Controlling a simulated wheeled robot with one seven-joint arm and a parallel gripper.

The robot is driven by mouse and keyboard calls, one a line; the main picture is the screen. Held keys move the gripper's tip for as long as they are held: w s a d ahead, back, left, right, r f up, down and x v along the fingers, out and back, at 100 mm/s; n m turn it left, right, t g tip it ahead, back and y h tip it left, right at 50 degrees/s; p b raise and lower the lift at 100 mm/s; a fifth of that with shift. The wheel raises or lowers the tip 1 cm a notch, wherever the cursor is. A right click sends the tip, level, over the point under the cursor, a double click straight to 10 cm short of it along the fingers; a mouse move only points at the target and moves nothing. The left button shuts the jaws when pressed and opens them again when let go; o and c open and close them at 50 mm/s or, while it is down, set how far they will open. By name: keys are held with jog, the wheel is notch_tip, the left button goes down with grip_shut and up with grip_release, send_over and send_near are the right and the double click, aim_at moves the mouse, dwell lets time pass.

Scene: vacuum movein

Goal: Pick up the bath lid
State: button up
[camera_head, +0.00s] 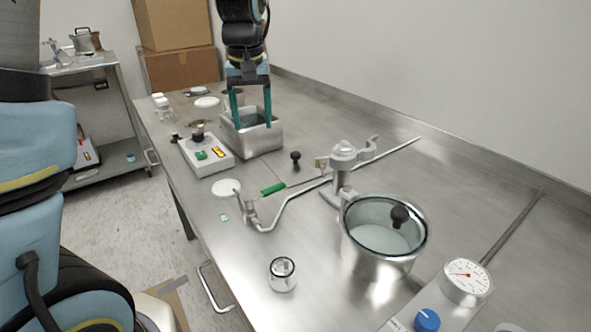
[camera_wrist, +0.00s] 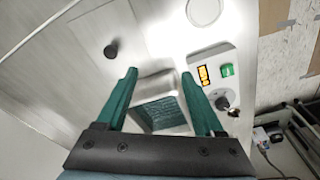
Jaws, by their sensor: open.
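My gripper (camera_head: 252,119) is open and empty, pointing down with its green fingers over the square steel bath (camera_head: 262,143). In the wrist view the bath (camera_wrist: 148,86) shows between and beyond the fingers of my gripper (camera_wrist: 159,75), its top open and water inside. A black knob (camera_head: 296,156) stands on the steel surface to the right of the bath. It also shows in the wrist view (camera_wrist: 111,49), left of the fingers. It may be the handle of the bath lid; the lid's plate is hard to tell from the table.
A control box (camera_head: 207,155) with a green switch sits left of the bath. A clamp stand (camera_head: 343,165) and a round steel pot (camera_head: 375,262) with a black knob stand nearer. A wall bounds the table (camera_head: 470,190) at the back.

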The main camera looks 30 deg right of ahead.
jog(key=m, duration=0.1)
send_over(296, 153)
jog(key=s+a, duration=0.1)
jog(key=a, duration=0.1)
jog(key=d, duration=0.1)
jog(key=f, duration=0.3)
jog(key=f+p, duration=0.1)
jog(key=f, duration=0.5)
jog(key=shift+w+d+f, duration=0.3)
jog(key=shift+w+d, duration=0.1)
jog(key=shift+c, duration=0.3)
grip_shut()
